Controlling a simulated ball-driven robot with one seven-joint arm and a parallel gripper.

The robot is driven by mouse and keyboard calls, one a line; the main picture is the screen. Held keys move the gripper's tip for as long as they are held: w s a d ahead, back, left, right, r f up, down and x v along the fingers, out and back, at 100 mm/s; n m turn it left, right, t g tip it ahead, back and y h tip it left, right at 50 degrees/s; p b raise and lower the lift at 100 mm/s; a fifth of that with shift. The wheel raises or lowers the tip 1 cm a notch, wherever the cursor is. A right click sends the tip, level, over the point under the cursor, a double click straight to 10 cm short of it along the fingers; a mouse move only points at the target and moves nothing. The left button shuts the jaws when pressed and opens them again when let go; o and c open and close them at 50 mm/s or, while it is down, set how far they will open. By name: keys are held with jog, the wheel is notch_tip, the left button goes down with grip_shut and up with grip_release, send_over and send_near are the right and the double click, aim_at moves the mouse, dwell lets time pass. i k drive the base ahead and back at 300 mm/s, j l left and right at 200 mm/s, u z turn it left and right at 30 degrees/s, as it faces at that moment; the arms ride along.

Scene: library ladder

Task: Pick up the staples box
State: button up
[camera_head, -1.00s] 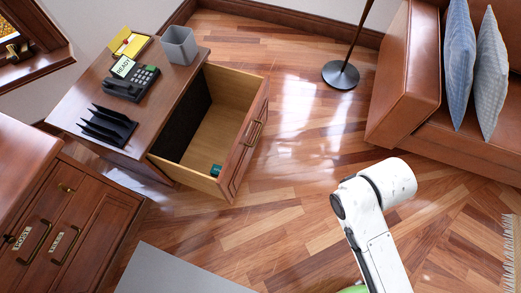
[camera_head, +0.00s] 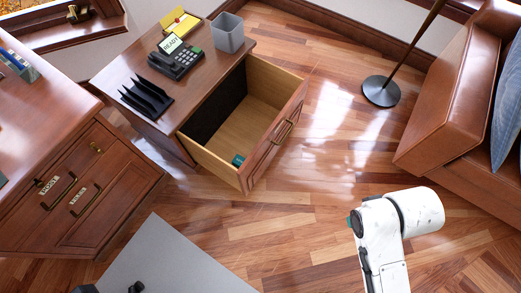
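A small teal-green box (camera_head: 238,160), which may be the staples box, lies inside the open drawer (camera_head: 243,126) at its near front corner. Its label is too small to read. The drawer is pulled out of a brown wooden desk (camera_head: 203,73). My white arm (camera_head: 382,240) shows at the lower right, apart from the drawer and over the floor. I do not make out my gripper in this view.
On the desk are a grey bin (camera_head: 228,32), a phone (camera_head: 182,58), a yellow box (camera_head: 181,22) and a black file rack (camera_head: 147,97). A wooden cabinet (camera_head: 120,170) stands left, a leather sofa (camera_head: 440,110) and lamp base (camera_head: 381,91) right. Open floor lies between.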

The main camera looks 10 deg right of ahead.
aim_at(239, 161)
jog(key=i+j, duration=0.15)
jog(key=i, duration=0.45)
jog(key=i+j, duration=0.15)
jog(key=i, duration=0.4)
jog(key=u, duration=0.45)
jog(key=i+u, duration=0.15)
jog(key=u, duration=0.75)
jog(key=i+l, duration=0.05)
jog(key=l, duration=0.05)
